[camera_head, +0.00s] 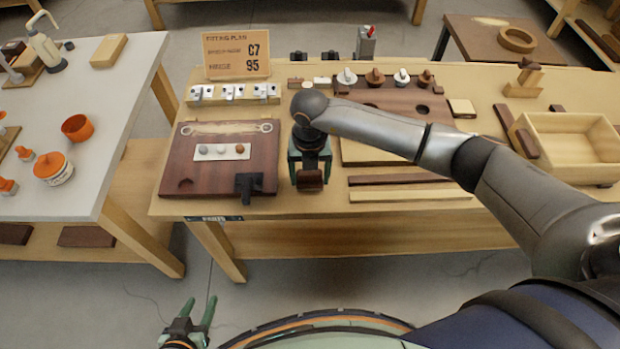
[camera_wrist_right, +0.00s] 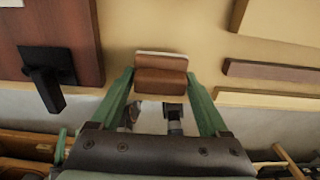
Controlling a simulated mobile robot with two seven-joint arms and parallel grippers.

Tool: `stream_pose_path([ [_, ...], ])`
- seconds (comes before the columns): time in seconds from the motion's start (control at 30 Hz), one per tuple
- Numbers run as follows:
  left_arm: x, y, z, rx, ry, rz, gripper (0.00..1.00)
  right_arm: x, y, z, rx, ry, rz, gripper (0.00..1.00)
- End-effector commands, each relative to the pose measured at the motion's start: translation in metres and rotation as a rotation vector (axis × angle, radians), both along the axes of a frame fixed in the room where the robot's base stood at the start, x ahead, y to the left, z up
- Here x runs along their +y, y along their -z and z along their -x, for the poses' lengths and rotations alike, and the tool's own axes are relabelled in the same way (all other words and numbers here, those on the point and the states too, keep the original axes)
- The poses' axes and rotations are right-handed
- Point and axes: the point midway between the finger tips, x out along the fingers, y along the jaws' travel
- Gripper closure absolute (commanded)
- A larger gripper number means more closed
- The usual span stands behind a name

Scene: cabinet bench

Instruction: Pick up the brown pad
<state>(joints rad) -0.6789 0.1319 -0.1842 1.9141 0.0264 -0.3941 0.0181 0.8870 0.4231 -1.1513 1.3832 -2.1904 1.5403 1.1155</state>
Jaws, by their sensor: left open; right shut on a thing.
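The brown pad (camera_head: 311,180) is a small reddish-brown block near the front of the wooden bench. In the right wrist view the pad (camera_wrist_right: 161,80) sits between the two green fingertips and has a pale strip along its upper edge. My right gripper (camera_head: 309,172) points down over the bench and is shut on the pad. I cannot tell whether the pad touches the bench or is just above it. My left gripper (camera_head: 200,304) is open and empty, low in front of the benches, away from the pad.
Left of the pad lies a dark brown board (camera_head: 215,170) with a black bracket (camera_head: 249,187). Right of it are long wooden strips (camera_head: 410,195). A sign (camera_head: 237,53) stands behind. An open wooden box (camera_head: 570,145) is at the right. A white table (camera_head: 100,150) stands left.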

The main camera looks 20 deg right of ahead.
Motion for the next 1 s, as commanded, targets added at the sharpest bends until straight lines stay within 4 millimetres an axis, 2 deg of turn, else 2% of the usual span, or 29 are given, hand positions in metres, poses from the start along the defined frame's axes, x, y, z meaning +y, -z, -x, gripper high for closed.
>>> stream_pose_path([
  [0.07,0.0,0.0,0.0,0.0,0.0,0.0,0.5,0.001,-0.015,0.0,-0.003,-0.002,-0.001,0.76],
  [0.17,0.0,0.0,0.0,0.0,0.0,0.0,0.5,0.012,-0.033,0.012,-0.005,-0.006,-0.002,0.76],
  [0.33,0.0,0.004,0.0,0.0,0.0,0.0,0.5,0.037,-0.074,0.038,-0.006,-0.007,-0.003,0.76],
  [0.5,0.0,0.011,0.0,0.0,0.0,0.0,0.5,0.067,-0.09,0.07,-0.003,-0.008,-0.002,0.76],
  [0.63,0.0,0.013,0.0,0.0,0.0,0.0,0.5,0.082,-0.1,0.086,-0.002,-0.005,0.0,0.76],
  [0.8,0.0,0.015,0.0,0.0,0.0,0.0,0.5,0.093,-0.108,0.099,0.0,-0.002,0.0,0.76],
  [1.0,0.0,0.015,0.0,0.0,0.0,0.0,0.5,0.097,-0.11,0.102,0.0,0.001,0.001,0.76],
])
